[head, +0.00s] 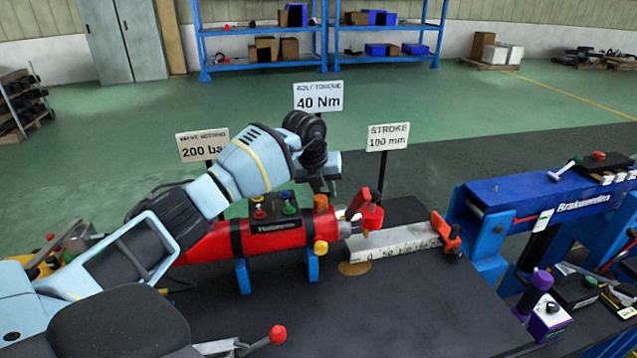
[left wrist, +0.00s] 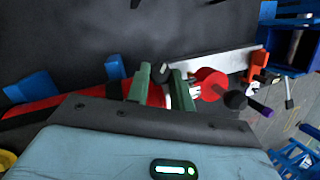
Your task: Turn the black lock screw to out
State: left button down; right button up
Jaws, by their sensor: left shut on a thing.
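My left arm reaches in from the left in the head view. Its gripper (head: 326,184) points down over the rod end of the red cylinder (head: 275,236), with the fingertips partly hidden. In the left wrist view, the green fingers of the left gripper (left wrist: 160,82) are closed around a small black knob, which looks like the black lock screw (left wrist: 160,71). The red cylinder also shows in that view (left wrist: 36,106), running behind the gripper. The head view does not show the lock screw clearly. My right gripper is not in view.
A white scale bar (head: 402,242) with an orange-red end block (head: 446,233) lies right of the cylinder. A blue beam (head: 540,199) stands further right. Signs stand behind, including one reading 40 Nm (head: 318,97). The dark bench top in front is mostly clear.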

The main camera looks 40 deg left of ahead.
pick_arm(q)
jog(key=n+y, duration=0.1)
jog(key=n+g+y, duration=0.1)
jog(key=shift+w+d+r+n+p, duration=0.15)
jog(key=shift+d+n+p, duration=0.05)
jog(key=shift+n+p, duration=0.2)
jog(key=shift+n+g+y, duration=0.4)
jog(key=shift+n+g, duration=0.4)
jog(key=shift+n, duration=0.1)
jog(key=c, duration=1.2)
grip_release()
jog(key=v, duration=0.7)
jog(key=shift+d+r, duration=0.25)
jog(key=shift+r, duration=0.05)
jog(key=shift+f, duration=0.1)
